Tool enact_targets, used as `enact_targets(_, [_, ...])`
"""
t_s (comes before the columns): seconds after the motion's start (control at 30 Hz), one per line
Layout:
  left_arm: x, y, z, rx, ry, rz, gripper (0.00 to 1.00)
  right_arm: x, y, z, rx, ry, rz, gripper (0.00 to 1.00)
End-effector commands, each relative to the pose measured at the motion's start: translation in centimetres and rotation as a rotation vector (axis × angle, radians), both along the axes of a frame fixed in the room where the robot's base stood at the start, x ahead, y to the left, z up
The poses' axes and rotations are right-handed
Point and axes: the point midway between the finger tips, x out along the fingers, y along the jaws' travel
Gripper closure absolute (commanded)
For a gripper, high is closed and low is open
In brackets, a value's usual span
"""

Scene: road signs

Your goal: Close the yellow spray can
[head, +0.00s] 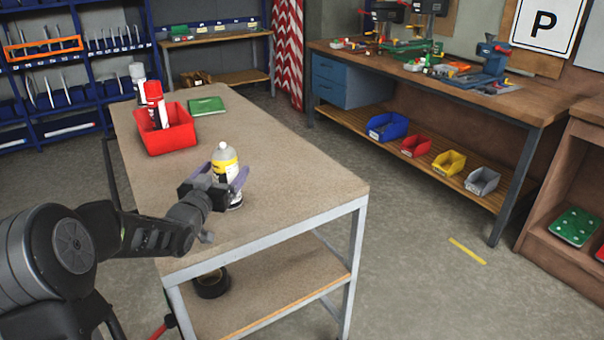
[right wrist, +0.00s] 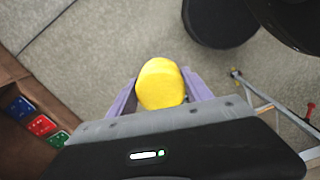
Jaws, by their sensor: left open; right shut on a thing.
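The yellow spray can (head: 225,166) stands upright near the right part of the workbench (head: 290,190) in the head view. It has a yellow band, and its white top shows without a cap. My left gripper (head: 220,178) is open, with its purple fingers on either side of the can; I cannot tell whether they touch it. In the right wrist view my right gripper (right wrist: 160,92) is shut on a yellow cap (right wrist: 160,82), held above the grey floor. My right gripper is not in the head view.
A black tape roll (head: 211,284) lies on the lower shelf. The bench top right of the can is clear.

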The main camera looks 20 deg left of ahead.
Motion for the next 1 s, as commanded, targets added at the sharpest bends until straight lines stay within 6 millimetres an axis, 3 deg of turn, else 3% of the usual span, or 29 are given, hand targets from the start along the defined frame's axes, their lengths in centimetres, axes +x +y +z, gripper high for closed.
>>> enact_targets(0.23, [-0.02,0.0,0.0,0.0,0.0,0.0,0.16,0.0,0.0,0.01,0.0,0.0,0.0,0.79])
enact_targets(1.0, [-0.02,0.0,-0.01,0.0,0.001,0.0,0.79,0.0,0.0,0.0,0.0,0.0,0.0,0.79])
